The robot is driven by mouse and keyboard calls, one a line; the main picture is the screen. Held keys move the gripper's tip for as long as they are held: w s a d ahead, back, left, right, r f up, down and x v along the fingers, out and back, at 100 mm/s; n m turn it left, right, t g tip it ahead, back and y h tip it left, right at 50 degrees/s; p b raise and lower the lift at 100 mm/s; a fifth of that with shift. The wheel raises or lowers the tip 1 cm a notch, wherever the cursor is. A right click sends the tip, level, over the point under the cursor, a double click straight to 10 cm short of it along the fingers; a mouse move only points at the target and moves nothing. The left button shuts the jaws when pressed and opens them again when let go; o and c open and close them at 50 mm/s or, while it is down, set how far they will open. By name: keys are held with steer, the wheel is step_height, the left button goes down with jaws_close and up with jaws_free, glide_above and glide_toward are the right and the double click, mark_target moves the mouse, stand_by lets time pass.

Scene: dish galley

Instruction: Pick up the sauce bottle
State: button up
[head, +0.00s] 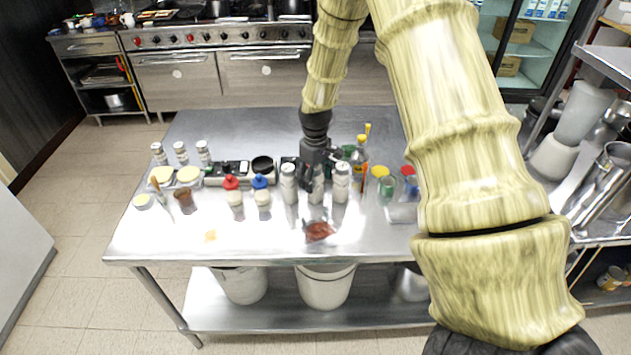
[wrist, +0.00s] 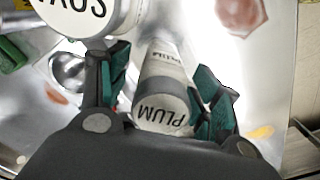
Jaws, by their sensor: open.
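Several white sauce bottles stand in a row on the steel table. One bottle, lettered PLUM (wrist: 163,110), lies between the green-padded fingers of my gripper (wrist: 160,80) in the wrist view. The fingers are open, one on each side of it; I cannot tell whether either touches it. In the head view my gripper (head: 316,172) is over the middle bottle (head: 317,192), which it partly hides. Another bottle (head: 288,184) stands just left and one (head: 341,183) just right. A lettered white cap (wrist: 82,14) is close beside the left finger in the wrist view.
A red-capped bottle (head: 232,190) and a blue-capped bottle (head: 261,190) stand to the left. A red-brown patch (head: 319,231) lies in front. Coloured containers (head: 387,186) stand to the right. The table's front left (head: 160,240) is mostly clear.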

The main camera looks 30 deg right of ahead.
steer(key=shift+f, duration=0.7)
steer(key=shift+c, duration=0.4)
steer(key=c, duration=1.2)
steer(key=shift+r, duration=0.15)
